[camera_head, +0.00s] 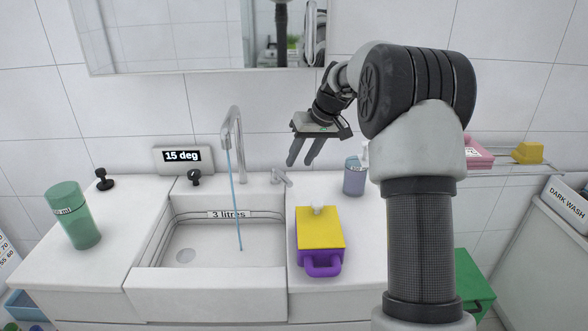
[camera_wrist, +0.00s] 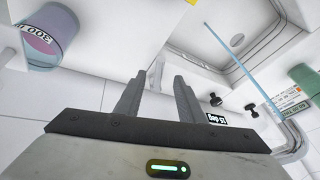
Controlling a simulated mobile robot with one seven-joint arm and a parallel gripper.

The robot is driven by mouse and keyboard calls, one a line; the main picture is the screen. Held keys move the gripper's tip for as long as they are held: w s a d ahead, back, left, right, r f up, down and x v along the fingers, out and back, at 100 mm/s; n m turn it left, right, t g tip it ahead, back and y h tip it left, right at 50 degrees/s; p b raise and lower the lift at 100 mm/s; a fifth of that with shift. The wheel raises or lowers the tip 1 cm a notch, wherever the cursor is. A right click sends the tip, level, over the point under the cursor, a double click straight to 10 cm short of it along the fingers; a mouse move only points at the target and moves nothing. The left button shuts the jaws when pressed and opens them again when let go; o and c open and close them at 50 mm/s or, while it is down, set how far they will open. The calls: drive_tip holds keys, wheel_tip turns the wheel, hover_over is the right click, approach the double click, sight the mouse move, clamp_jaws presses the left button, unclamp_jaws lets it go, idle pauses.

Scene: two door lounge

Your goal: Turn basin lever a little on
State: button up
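A grey lever (camera_head: 282,178) stands on the counter just right of the tall curved faucet (camera_head: 233,125). A thin blue stream of water (camera_head: 237,200) runs from the faucet into the white basin (camera_head: 160,282). My gripper (camera_head: 297,164) is above and slightly right of the lever, pointing down, with its fingers apart and nothing between them. It appears apart from the lever. In the wrist view, the fingers (camera_wrist: 158,85) show a gap, with the stream (camera_wrist: 243,69) and faucet (camera_wrist: 296,142) to the right.
A yellow-and-purple handled container (camera_head: 320,232) and a lilac bottle (camera_head: 354,178) stand on the right counter. A green cup (camera_head: 74,217) and black knob (camera_head: 103,181) are at left. Another knob (camera_head: 194,178) stands below the "15 deg" display (camera_head: 182,157). A mirror (camera_head: 200,40) hangs above.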

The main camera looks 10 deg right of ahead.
drive_tip(key=v, duration=0.7)
drive_tip(key=shift+r+p, duration=0.3)
drive_tip(key=shift+p, duration=0.15)
drive_tip(key=shift+s, duration=0.15)
drive_tip(key=s+a+r+h, duration=0.1)
drive_tip(key=s+a+r, duration=0.25)
drive_tip(key=s, duration=0.55)
drive_tip(key=s+a+r+h, duration=0.1)
drive_tip(key=s+a+r, duration=0.25)
drive_tip(key=s, duration=0.65)
drive_tip(key=s+f+m+t+h, duration=0.1)
drive_tip(key=s+f, duration=0.2)
drive_tip(key=s, duration=0.6)
drive_tip(key=s+f+m+t, duration=0.1)
drive_tip(key=s+f, duration=0.2)
drive_tip(key=s, duration=0.6)
wheel_tip(320, 180, up, 16)
drive_tip(key=p, duration=1.6)
drive_tip(key=shift+a+r, duration=0.2)
drive_tip(key=shift+a, duration=0.3)
